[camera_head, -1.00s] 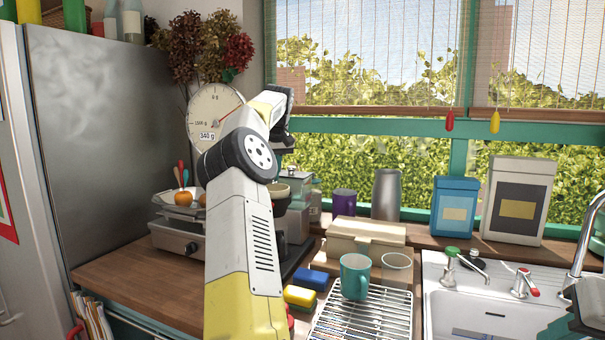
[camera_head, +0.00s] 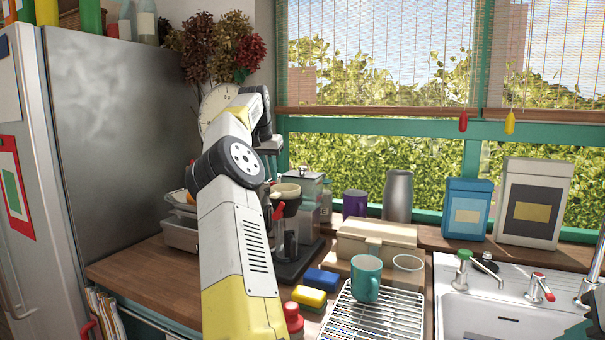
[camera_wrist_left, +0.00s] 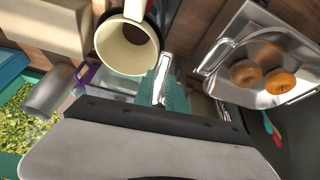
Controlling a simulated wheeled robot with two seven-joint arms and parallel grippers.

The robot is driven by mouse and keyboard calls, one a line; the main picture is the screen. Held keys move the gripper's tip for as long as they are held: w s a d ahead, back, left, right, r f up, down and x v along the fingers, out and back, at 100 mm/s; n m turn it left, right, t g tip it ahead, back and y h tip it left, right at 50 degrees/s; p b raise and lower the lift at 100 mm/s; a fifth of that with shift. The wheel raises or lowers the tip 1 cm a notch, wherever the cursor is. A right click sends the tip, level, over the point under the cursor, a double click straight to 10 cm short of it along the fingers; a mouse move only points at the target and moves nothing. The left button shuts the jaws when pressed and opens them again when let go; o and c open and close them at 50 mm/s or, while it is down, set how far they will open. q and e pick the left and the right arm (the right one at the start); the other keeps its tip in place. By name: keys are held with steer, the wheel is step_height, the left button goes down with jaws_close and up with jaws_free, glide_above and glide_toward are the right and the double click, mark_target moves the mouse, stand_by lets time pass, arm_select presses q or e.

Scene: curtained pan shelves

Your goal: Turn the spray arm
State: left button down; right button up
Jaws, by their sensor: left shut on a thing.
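The coffee maker stands on the wooden counter behind my left arm. Its black base (camera_head: 296,268) and cream filter holder (camera_head: 286,191) show in the head view. My left gripper (camera_head: 270,148) is above the filter holder, with its fingers pointing down. In the left wrist view, the filter holder (camera_wrist_left: 128,45) is open at the top, beside my gripper (camera_wrist_left: 168,95). The gripper is shut on a thin silvery piece (camera_wrist_left: 163,66), which looks like the spray arm. The exact grip is partly hidden. My right gripper does not show.
A scale tray with two orange fruits (camera_wrist_left: 247,73) is close by the gripper. A cream box (camera_head: 375,238), a teal mug (camera_head: 366,279) on a wire rack (camera_head: 372,320) and sponges (camera_head: 309,297) stand right of the coffee maker. A fridge (camera_head: 120,150) is at left.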

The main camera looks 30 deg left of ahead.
arm_select(q)
steer(key=c, duration=1.3)
jaws_free()
steer(key=shift+r, duration=0.1)
steer(key=shift+v, duration=0.9)
